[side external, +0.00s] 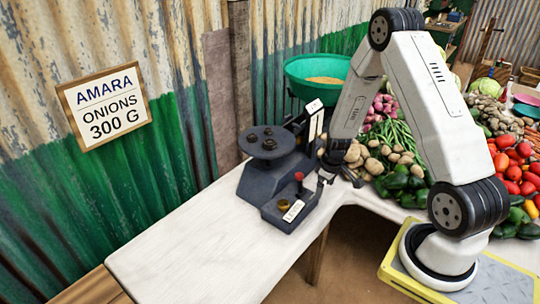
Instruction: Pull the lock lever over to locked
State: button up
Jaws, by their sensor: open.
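A dark grey balance (252,185) stands on the white counter, with a round plate (262,148) holding several small dark weights. A short lever with a red knob (299,176) stands up from the front part of its body; I take it to be the lock lever. A pale label (293,211) is on the body below it, too small to read. My gripper (322,184) is open, pointing down just to the right of the red knob. It appears apart from the lever, but I cannot tell the exact gap.
A green bowl (305,70) with yellowish contents sits behind the balance. A brass knob (284,204) is near the label. Potatoes (393,158), green beans and other vegetables lie behind my arm. The counter (175,255) is clear at the front left. A sign (105,106) reads "AMARA ONIONS 300 G".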

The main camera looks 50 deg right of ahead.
notch_tip(320, 180, up, 6)
jog(key=s, duration=0.1)
jog(key=shift+s, duration=0.35)
dwell(0.4)
jog(key=shift+f, duration=0.1)
jog(key=s+a+r, duration=0.1)
jog(key=a+r, duration=0.2)
jog(key=a, duration=0.4)
jog(key=s+a+r+t, duration=0.1)
jog(key=a+r, duration=0.3)
jog(key=a, duration=0.3)
jog(key=s+a+r, duration=0.1)
jog(key=a+r, duration=0.3)
jog(key=a, duration=0.3)
jog(key=shift+s+r, duration=0.2)
jog(key=shift+s, duration=0.15)
